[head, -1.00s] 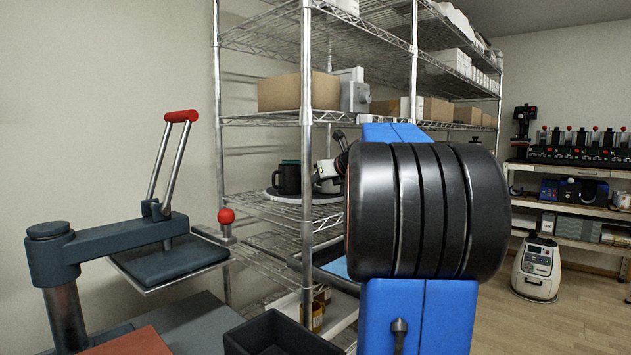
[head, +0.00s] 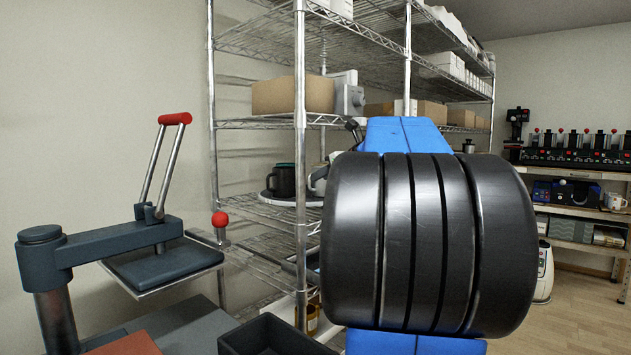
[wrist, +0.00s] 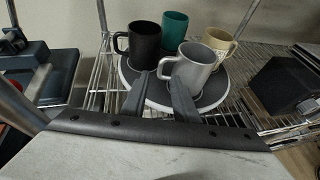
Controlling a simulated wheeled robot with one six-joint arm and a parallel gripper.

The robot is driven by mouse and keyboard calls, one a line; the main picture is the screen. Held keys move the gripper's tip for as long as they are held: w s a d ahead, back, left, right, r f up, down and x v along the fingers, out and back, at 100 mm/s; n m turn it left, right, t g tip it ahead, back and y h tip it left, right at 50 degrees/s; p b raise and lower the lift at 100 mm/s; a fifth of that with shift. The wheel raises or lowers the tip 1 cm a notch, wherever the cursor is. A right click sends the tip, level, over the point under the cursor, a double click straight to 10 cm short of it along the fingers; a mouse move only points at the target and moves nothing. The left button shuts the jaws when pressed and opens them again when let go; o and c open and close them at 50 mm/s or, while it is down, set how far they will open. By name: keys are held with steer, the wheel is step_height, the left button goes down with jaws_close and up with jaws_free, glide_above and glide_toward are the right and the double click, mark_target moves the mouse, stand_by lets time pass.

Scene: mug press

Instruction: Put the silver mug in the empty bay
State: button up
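The silver mug (wrist: 194,66) stands upright on a round grey turntable with a white rim (wrist: 134,83), on a wire shelf. Its handle faces left, towards the gap between my fingertips. My gripper (wrist: 161,76) is open at the mug's near left side; I cannot tell whether a finger touches it. A black mug (wrist: 143,42), a teal mug (wrist: 175,30) and a cream mug (wrist: 218,40) stand around it. In the head view, the black mug (head: 281,180) shows, but my arm hides my gripper and most of the silver mug. I cannot make out which place is the empty bay.
A press with a red-handled lever (head: 174,119) stands at left, near a dark open bin (head: 272,338). A shelf post (head: 300,150) rises close to the turntable. A dark box (wrist: 284,84) sits right of it. A bench with several small presses (head: 575,155) is at far right.

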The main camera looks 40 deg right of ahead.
steer(key=v, duration=0.3)
steer(key=shift+s+r, duration=0.1)
steer(key=shift+s, duration=0.25)
stand_by(0.3)
